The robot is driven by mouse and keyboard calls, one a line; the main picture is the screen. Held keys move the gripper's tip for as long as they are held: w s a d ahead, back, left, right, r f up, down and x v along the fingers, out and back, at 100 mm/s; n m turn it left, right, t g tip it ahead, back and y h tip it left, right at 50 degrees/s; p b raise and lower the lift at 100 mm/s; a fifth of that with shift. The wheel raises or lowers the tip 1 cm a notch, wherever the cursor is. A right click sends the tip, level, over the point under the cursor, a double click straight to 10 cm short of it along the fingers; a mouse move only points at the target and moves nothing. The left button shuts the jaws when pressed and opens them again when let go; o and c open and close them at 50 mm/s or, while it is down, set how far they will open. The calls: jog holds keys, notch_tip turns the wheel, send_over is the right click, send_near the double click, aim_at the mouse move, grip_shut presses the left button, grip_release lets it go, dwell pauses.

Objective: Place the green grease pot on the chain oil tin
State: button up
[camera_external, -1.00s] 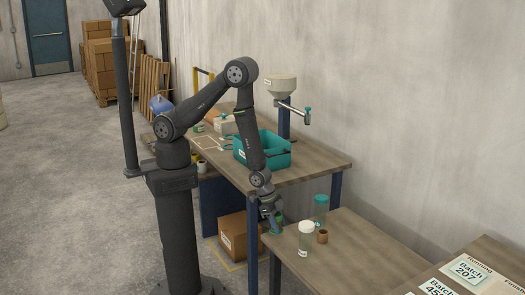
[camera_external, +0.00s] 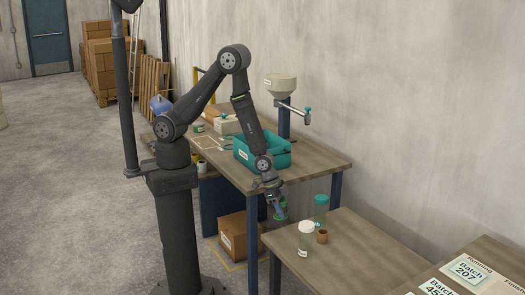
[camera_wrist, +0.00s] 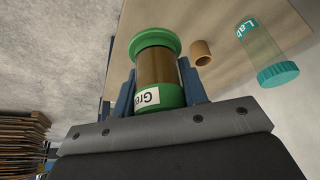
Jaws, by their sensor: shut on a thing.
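The green grease pot (camera_wrist: 155,68) has green ends, a brown middle and a white label starting "Gre". My gripper (camera_wrist: 160,88) is shut on it, one finger on each side. In the external view, my gripper (camera_external: 274,199) points down with the pot (camera_external: 281,211) raised near the back-left edge of the lower bench. The label of the chain oil tin cannot be read in any view. A small light tin with a green band (camera_external: 198,127) stands at the back of the far bench, but I cannot tell if it is the chain oil tin.
A teal crate (camera_external: 270,154) and a funnel stand (camera_external: 284,120) occupy the far bench.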

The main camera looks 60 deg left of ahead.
jog(key=w+a+r+n+t, duration=0.1)
jog(key=w+a+r+n, duration=0.1)
jog(key=w+a+r, duration=0.6)
jog(key=w+a+r+n, duration=0.2)
jog(key=w+a+r, duration=0.2)
jog(key=w+a, duration=0.7)
jog(key=w+a+r+n+y, duration=0.1)
jog(key=w+a+r, duration=0.1)
jog(key=a+r, duration=0.35)
jog(key=w+a+r+n, duration=0.1)
jog(key=w+a+r, duration=0.15)
jog(key=a, duration=0.65)
jog(key=w+a+r+n+y, duration=0.1)
jog(key=w+a+r, duration=0.1)
jog(key=a+r, duration=0.35)
jog(key=w+a+f+n+y, duration=0.1)
jog(key=a+f+n, duration=0.1)
jog(key=a, duration=0.7)
jog(key=w+a+f+n+y, duration=0.1)
jog(key=a, duration=0.8)
jog(key=n+y, duration=0.3)
jog(key=n, duration=0.6)
send_over(199, 123)
jog(key=shift+g, duration=0.3)
notch_tip(199, 123, down, 9)
jog(key=shift+w+r, duration=0.15)
jog(key=shift+r, duration=0.05)
jog(key=shift+a+f, duration=0.3)
jog(key=shift+f, duration=1.8)
jog(key=shift+f, duration=0.1)
